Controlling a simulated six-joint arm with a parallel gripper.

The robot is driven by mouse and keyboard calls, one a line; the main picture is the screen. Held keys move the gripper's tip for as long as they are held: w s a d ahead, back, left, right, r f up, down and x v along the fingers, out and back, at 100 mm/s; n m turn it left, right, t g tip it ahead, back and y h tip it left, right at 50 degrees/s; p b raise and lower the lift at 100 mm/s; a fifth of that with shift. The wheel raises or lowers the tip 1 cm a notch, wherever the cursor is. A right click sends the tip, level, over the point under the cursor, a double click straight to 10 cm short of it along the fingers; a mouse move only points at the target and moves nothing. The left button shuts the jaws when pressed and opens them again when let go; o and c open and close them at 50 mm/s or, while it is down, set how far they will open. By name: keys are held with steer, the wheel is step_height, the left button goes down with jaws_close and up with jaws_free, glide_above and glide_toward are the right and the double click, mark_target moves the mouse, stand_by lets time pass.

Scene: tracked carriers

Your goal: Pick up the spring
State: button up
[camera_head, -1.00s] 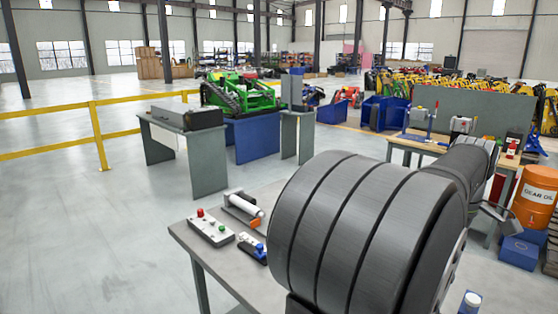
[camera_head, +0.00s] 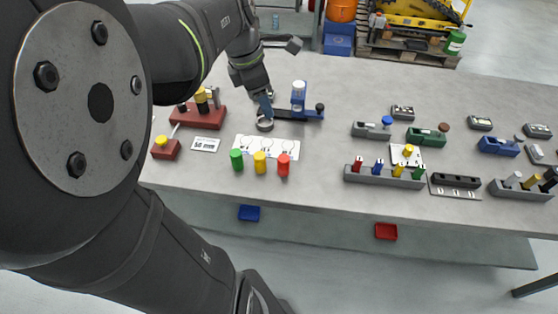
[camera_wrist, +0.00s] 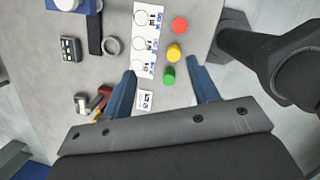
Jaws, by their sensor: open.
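A small grey ring (camera_head: 265,124), which may be the spring seen end-on, lies on the bench beside the blue fixture (camera_head: 298,108); its coils are not clear. The ring also shows in the wrist view (camera_wrist: 112,45), beyond the left finger and outside the gap between the fingers. My gripper (camera_head: 265,103) is above the bench, close to the ring in the head view. In the wrist view my gripper (camera_wrist: 161,70) has its blue fingers apart with nothing held. No other piece can be clearly told as a spring.
A white card (camera_head: 267,147) lies in front of the ring, with green (camera_head: 236,159), yellow (camera_head: 260,161) and red (camera_head: 283,164) cylinders along it. A dark red block (camera_head: 196,117) stands left. Several fixtures and a grey rack (camera_head: 385,177) stand right.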

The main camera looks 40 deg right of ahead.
steer(key=s+a+f+n+h, duration=0.1)
steer(key=s+a+f+n, duration=0.2)
steer(key=s+f+n, duration=0.1)
glide_toward(281, 160)
steer(key=shift+h, duration=0.3)
steer(key=x, duration=0.7)
steer(key=shift+a+f, duration=0.1)
steer(key=shift+f, duration=0.15)
steer(key=shift+x, duration=2.7)
steer(key=shift+w+a, duration=0.1)
steer(key=c, duration=1.1)
